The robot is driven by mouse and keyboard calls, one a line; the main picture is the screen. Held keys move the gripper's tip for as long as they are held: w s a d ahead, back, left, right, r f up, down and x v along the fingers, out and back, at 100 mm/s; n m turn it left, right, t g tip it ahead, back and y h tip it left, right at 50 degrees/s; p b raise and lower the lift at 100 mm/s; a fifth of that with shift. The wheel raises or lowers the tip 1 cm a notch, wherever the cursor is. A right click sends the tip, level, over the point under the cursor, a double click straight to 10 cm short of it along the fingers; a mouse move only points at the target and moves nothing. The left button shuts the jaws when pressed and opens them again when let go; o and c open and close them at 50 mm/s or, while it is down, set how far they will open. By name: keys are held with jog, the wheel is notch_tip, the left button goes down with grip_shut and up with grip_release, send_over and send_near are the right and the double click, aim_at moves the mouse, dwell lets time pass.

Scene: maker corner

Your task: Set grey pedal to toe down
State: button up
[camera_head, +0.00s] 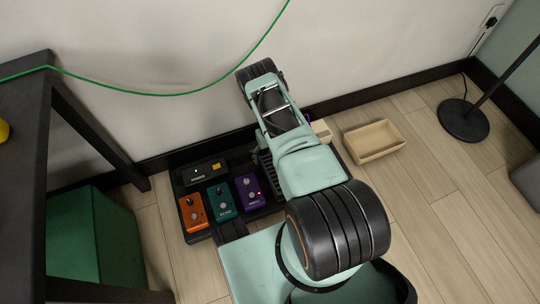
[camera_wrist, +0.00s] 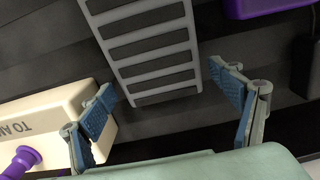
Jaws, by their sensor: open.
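The grey pedal (camera_wrist: 152,62) is a ribbed treadle with dark slots, running from the top middle of the wrist view to a near end between my fingers. In the head view only a dark ribbed strip of it (camera_head: 268,172) shows beside my arm, which hides the rest. My gripper (camera_wrist: 168,100) is open, with one blue-padded finger on each side of the pedal's near end. I see no clear contact between pads and pedal. Which end of the treadle is lower I cannot tell. In the head view my fingers are hidden by my arm.
Orange (camera_head: 193,212), teal (camera_head: 222,202) and purple (camera_head: 249,190) pedals and a black box (camera_head: 204,172) sit on the dark board left of my arm. A cream box (camera_wrist: 50,122) with a purple plug is beside the left finger. A wooden tray (camera_head: 373,141) lies right.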

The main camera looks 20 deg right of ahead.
jog(key=shift+w+r, duration=0.1)
jog(key=shift+r, duration=0.05)
notch_tip(320, 180, up, 12)
jog(key=shift+w, duration=0.15)
dwell(0.4)
dwell(0.4)
